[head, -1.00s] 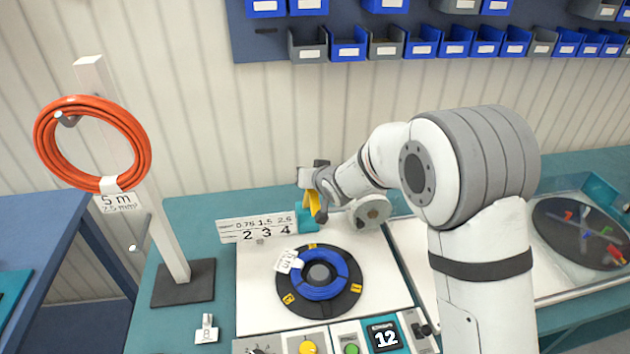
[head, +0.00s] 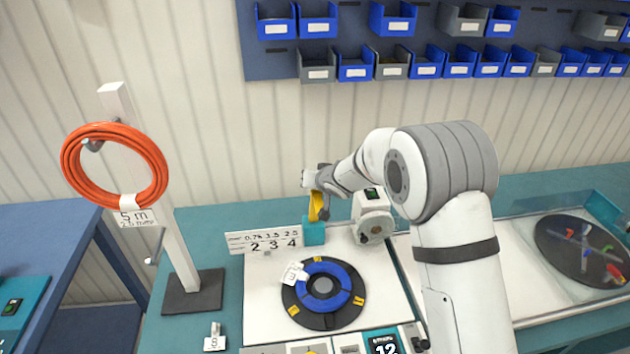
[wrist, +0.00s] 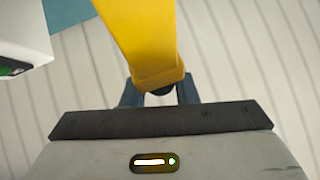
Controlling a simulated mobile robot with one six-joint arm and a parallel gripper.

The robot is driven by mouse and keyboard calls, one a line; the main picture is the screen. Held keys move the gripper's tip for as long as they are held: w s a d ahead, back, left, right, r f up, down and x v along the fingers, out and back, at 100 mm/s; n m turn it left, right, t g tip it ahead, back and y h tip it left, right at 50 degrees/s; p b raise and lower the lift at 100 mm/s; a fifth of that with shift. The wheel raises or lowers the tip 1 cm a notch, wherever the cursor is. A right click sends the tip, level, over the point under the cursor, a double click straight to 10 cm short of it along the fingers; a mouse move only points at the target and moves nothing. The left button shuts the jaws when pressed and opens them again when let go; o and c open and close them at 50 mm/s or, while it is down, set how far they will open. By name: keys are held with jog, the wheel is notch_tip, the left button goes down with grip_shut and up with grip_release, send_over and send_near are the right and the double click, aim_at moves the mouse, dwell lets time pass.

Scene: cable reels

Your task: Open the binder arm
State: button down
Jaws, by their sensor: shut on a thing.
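The yellow binder arm (head: 316,205) stands raised, steeply upright, above its teal base block (head: 314,232) at the back of the white machine plate. My gripper (head: 322,186) is shut on the upper end of the binder arm. In the wrist view the yellow arm (wrist: 148,45) runs from the top of the picture down to between the fingers of my gripper (wrist: 160,95). The fingertips are partly hidden behind the yellow arm.
A blue cable coil (head: 345,293) with a white tag lies on the black turntable (head: 313,318) in front. A grey-white unit with a round dial (head: 375,224) stands close right of the binder arm. An orange coil (head: 70,170) hangs on a stand at left. Blue bins (head: 355,66) line the wall.

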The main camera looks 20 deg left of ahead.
jog(key=shift+f, duration=0.3)
jog(key=c, duration=1.2)
grip_release()
jog(key=shift+o, duration=0.2)
jog(key=shift+r, duration=0.1)
jog(key=shift+r, duration=0.15)
jog(key=v, duration=0.7)
jog(key=shift+s, duration=0.2)
jog(key=shift+d+r, duration=0.15)
